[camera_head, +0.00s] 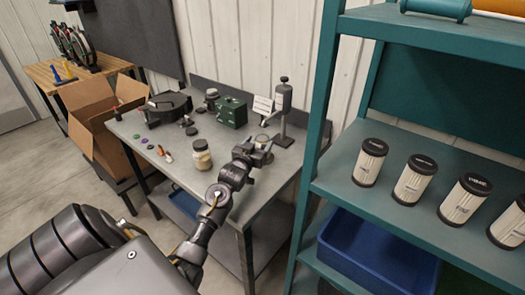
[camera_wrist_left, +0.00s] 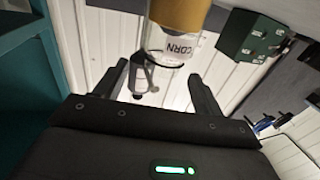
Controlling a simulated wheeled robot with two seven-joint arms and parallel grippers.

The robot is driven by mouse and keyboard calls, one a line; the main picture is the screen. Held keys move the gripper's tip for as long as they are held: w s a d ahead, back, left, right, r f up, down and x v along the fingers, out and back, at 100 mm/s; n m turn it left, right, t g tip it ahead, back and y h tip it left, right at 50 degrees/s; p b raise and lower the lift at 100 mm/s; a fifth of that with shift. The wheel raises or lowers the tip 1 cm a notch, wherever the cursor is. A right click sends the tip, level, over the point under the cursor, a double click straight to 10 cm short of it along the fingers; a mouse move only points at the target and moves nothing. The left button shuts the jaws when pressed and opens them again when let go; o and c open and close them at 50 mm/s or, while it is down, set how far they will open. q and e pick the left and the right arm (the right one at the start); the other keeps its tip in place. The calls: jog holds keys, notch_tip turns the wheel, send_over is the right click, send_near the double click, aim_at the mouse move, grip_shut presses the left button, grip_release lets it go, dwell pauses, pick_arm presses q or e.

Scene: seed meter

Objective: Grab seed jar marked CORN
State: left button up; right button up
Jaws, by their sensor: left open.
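The seed jar marked CORN (camera_wrist_left: 178,38) shows at the top of the left wrist view, just ahead of my fingers, with its label readable and yellow contents. In the head view a jar (camera_head: 202,156) with pale yellow contents stands upright on the grey metal table (camera_head: 228,187), left of my left gripper; its label is not readable there. My left gripper (camera_head: 259,150) is over the right part of the table. Its fingers (camera_wrist_left: 158,72) are spread apart with nothing held between them. My right gripper is out of view.
A green box (camera_head: 231,112) and a grey stand (camera_head: 283,110) are behind the gripper. A teal shelf (camera_head: 425,215) with several white canisters (camera_head: 415,180) rises at right. A cardboard box (camera_head: 92,110) stands left of the table.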

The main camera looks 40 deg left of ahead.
aim_at(263, 135)
pick_arm(q)
jog(key=shift+a+r, duration=0.1)
jog(key=shift+r, duration=0.05)
jog(key=p+x, duration=0.1)
jog(key=x, duration=0.4)
jog(key=shift+a+p, duration=0.15)
jog(key=shift+p, duration=0.15)
jog(key=c, duration=1.4)
grip_shut()
jog(key=shift+r, duration=0.15)
